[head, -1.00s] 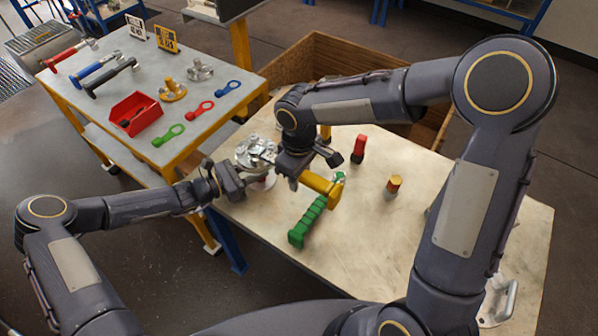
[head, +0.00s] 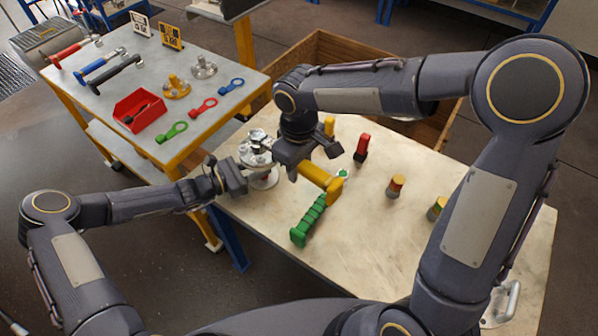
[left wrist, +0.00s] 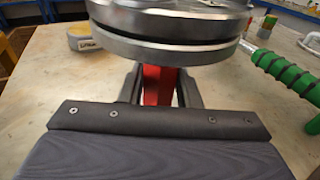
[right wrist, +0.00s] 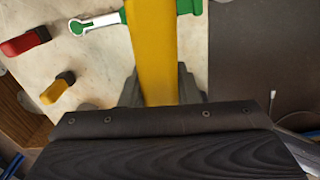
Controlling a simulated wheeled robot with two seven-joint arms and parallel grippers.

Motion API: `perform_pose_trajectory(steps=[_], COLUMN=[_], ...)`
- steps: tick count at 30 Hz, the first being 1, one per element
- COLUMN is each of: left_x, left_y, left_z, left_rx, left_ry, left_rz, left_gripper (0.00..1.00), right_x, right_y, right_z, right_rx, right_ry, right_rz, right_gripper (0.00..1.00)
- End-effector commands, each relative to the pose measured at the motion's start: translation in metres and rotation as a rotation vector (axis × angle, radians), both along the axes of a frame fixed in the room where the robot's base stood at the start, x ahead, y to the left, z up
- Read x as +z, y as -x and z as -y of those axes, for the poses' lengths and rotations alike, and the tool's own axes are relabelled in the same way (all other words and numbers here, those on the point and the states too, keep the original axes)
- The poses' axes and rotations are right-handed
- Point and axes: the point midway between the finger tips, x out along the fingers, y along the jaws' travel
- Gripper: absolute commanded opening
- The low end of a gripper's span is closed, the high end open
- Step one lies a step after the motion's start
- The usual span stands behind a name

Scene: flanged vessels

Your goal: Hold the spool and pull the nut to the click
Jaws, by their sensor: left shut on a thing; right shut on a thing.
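The spool (head: 262,176) is a silver flanged piece standing at the left edge of the near table. Its stacked flanges (left wrist: 175,45) fill the top of the left wrist view. My left gripper (left wrist: 165,88) is shut on a red part just below them. My right gripper (right wrist: 160,90) is shut on the yellow handle of a tool (head: 318,176), which it holds over the table beside the spool. In the head view, my right gripper and wrist hide the tool's working end. The nut cannot be told apart on the spool's top.
A green-handled wrench (head: 307,222) lies close to the yellow tool. The side table at left holds a red bin (head: 139,112) and several tools.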

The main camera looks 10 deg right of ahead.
Motion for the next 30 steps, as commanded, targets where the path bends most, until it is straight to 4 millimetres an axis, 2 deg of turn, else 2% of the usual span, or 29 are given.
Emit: perform_pose_trajectory(steps=[3, 11, 12, 17, 26, 30], left_x=[0.000, 0.000, 0.000, 0.000, 0.000, 0.002], left_y=[0.000, 0.000, 0.000, 0.000, 0.000, 0.004], left_z=[0.000, 0.000, 0.000, 0.000, -0.001, -0.013], left_rx=[0.001, 0.001, 0.001, 0.000, 0.000, 0.002], left_ry=[0.000, 0.000, 0.000, 0.000, 0.000, -0.001], left_rz=[0.000, 0.000, 0.000, 0.000, 0.000, 0.001], left_gripper=[0.12, 0.12, 0.34, 0.55, 0.56, 0.56], right_x=[0.009, 0.011, 0.011, 0.010, 0.010, 0.010], right_y=[-0.001, 0.000, 0.000, 0.000, 0.000, 0.000], right_z=[-0.001, 0.000, 0.000, 0.000, 0.000, 0.000], right_rx=[-0.001, 0.000, 0.000, 0.000, 0.000, 0.000], right_ry=[-0.003, -0.002, -0.001, -0.001, -0.001, -0.001], right_rz=[0.003, 0.001, 0.002, 0.002, 0.002, 0.002], right_gripper=[0.02, 0.02, 0.02, 0.02, 0.02, 0.02])
